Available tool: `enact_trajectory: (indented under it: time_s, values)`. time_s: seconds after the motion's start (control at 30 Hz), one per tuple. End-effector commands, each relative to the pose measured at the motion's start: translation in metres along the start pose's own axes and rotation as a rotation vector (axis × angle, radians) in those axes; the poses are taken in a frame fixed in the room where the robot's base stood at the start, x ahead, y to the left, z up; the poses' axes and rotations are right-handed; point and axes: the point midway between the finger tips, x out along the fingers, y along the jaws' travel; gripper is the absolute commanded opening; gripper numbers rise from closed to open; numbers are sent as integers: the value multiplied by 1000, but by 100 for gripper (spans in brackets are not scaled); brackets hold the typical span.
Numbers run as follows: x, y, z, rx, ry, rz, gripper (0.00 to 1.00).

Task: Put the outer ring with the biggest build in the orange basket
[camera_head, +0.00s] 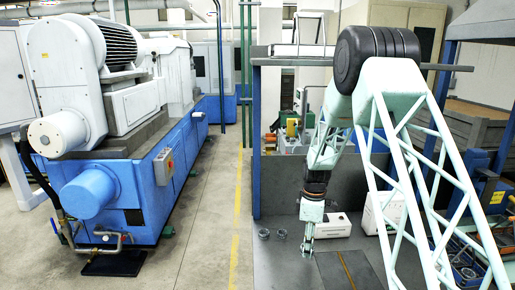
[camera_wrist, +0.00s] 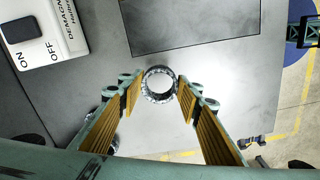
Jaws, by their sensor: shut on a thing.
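My gripper (camera_head: 307,246) hangs pointing down over the grey table in the head view. In the wrist view its two fingers (camera_wrist: 158,92), with ribbed golden-brown pads, are closed on a metal ring (camera_wrist: 147,95) at their tips. The ring's open bore faces the camera. Two other metal rings, a left one (camera_head: 263,234) and a right one (camera_head: 281,234), lie on the table left of my gripper in the head view. I cannot make out the orange basket for certain in either view.
A white box stands behind my gripper (camera_head: 333,225); in the wrist view it is a demagnetizer with an ON/OFF switch (camera_wrist: 45,30). A dark plate (camera_wrist: 195,25) lies on the grey table (camera_wrist: 225,85). A blue-based grinding machine (camera_head: 130,190) stands left, across a clear floor aisle.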

Motion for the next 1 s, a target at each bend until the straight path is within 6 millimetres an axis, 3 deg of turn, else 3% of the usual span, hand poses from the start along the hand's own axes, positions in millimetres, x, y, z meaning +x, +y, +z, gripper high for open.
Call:
enact_trajectory:
  time_s: [1.0]
  values:
    - [0,-34,15,848,0,0,19]
